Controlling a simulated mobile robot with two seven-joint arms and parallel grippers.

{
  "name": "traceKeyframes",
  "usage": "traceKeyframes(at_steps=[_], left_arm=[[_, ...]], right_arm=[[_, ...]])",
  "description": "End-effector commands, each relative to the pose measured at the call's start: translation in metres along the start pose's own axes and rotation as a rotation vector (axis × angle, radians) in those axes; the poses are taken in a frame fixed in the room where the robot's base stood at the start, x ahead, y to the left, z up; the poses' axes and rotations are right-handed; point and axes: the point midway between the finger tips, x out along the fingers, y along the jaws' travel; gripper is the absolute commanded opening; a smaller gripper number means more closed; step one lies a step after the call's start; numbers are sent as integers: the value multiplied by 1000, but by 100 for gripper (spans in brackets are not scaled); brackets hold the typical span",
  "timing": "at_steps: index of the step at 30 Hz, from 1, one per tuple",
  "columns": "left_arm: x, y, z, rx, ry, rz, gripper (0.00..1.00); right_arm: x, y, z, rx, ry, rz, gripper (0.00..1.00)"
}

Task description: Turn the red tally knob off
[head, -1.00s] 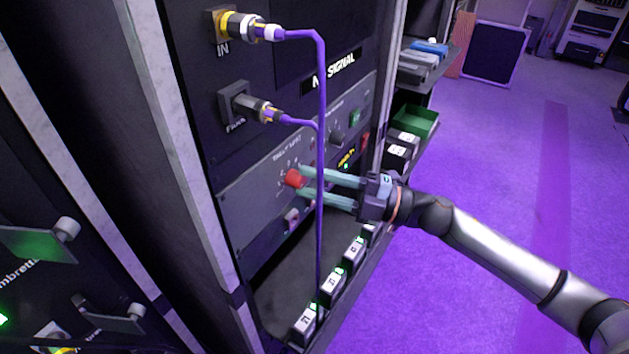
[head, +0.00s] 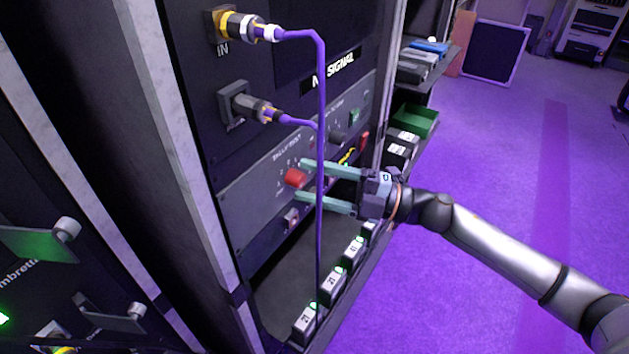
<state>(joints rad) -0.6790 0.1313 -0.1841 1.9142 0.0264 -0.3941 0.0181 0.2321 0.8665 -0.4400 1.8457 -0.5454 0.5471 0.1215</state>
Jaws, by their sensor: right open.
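The red tally knob (head: 295,178) sits on a grey panel (head: 245,199) in the rack, under the lettering that reads roughly "TALLY". My right gripper (head: 300,179) comes in from the right. Its two pale teal fingers are open, one tip above and one below the knob, with gaps to it. I cannot tell whether the tips reach around it in depth. The knob's pointer position is too small to read. My left gripper is not in view.
A purple cable (head: 321,92) hangs down past the panel, crossing my fingers. Labelled battery-like blocks (head: 333,285) with green lights stand in a row on the shelf below. A green tray (head: 415,121) is at the right. Purple floor lies open beyond.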

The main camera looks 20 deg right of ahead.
Motion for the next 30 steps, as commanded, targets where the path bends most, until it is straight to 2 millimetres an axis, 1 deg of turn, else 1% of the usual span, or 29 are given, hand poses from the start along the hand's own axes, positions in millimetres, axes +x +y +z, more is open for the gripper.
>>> traceKeyframes(at_steps=[6, 10, 14, 21, 27, 30], left_arm=[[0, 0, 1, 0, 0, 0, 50], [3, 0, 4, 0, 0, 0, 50], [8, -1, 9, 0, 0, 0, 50], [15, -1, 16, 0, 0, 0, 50], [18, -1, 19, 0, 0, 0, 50], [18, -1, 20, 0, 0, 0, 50]], right_arm=[[-2, -1, 0, 1, 0, 0, 64], [-12, -3, 1, 2, -4, -2, 64], [-32, -4, 1, 4, -3, -4, 64], [-73, -4, 0, 3, -2, -4, 64], [-101, -2, 0, 3, -1, -3, 64], [-111, -2, 0, 4, -1, -2, 64]])
